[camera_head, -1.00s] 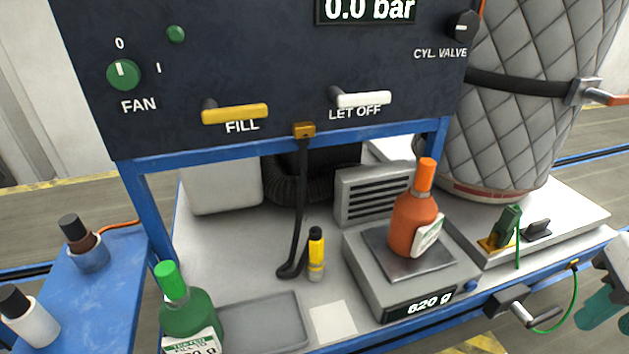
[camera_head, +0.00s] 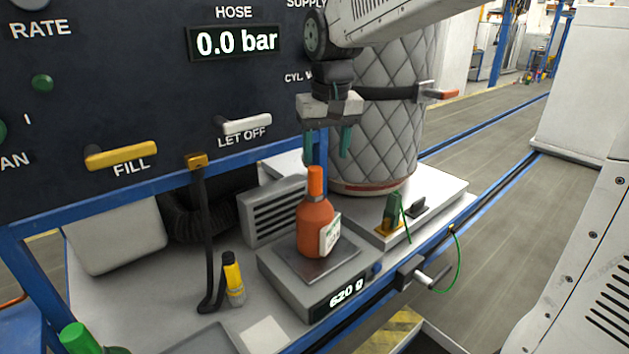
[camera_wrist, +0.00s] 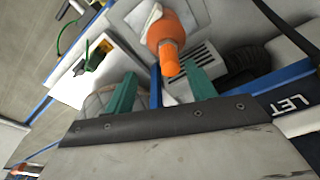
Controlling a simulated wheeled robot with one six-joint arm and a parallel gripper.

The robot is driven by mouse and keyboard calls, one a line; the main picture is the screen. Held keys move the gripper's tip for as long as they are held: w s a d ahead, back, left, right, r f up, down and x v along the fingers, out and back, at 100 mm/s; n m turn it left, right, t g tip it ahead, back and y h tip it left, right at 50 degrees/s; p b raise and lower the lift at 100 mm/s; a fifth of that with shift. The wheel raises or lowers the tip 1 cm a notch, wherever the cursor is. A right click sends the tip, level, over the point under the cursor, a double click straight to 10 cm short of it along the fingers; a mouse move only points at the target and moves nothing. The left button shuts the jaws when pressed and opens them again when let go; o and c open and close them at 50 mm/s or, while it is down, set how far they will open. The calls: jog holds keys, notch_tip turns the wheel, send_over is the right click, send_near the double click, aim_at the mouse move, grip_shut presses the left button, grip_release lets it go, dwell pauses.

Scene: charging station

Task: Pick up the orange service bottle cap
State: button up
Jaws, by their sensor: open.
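The orange service bottle (camera_head: 314,229) stands upright on the scale's metal plate (camera_head: 340,252), with a white label on its side. Its orange cap (camera_head: 315,182) points up on top of the neck. My gripper (camera_head: 328,150) hangs above the bottle, fingers pointing down. Its two green fingers are apart and empty, a little above the cap. In the wrist view the cap (camera_wrist: 170,57) shows just beyond the fingertips (camera_wrist: 160,82), roughly between them and not touching.
The scale display (camera_head: 346,291) reads 620 g. The quilted cylinder (camera_head: 375,150) rises close behind my gripper. The panel with the FILL lever (camera_head: 121,155) and LET OFF lever (camera_head: 246,125) is at left. A green bottle cap (camera_head: 80,338) shows at the lower left.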

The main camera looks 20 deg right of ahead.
aim_at(315, 168)
jog(key=shift+w+a+f, duration=0.15)
jog(key=shift+w, duration=0.7)
jog(key=shift+w+f, duration=0.25)
jog(key=shift+w, duration=0.05)
jog(key=f, duration=0.5)
jog(key=w+f, duration=0.1)
jog(key=f, duration=0.1)
jog(key=shift+a+f, duration=0.15)
jog(key=shift+a, duration=0.2)
jog(key=c, duration=1.1)
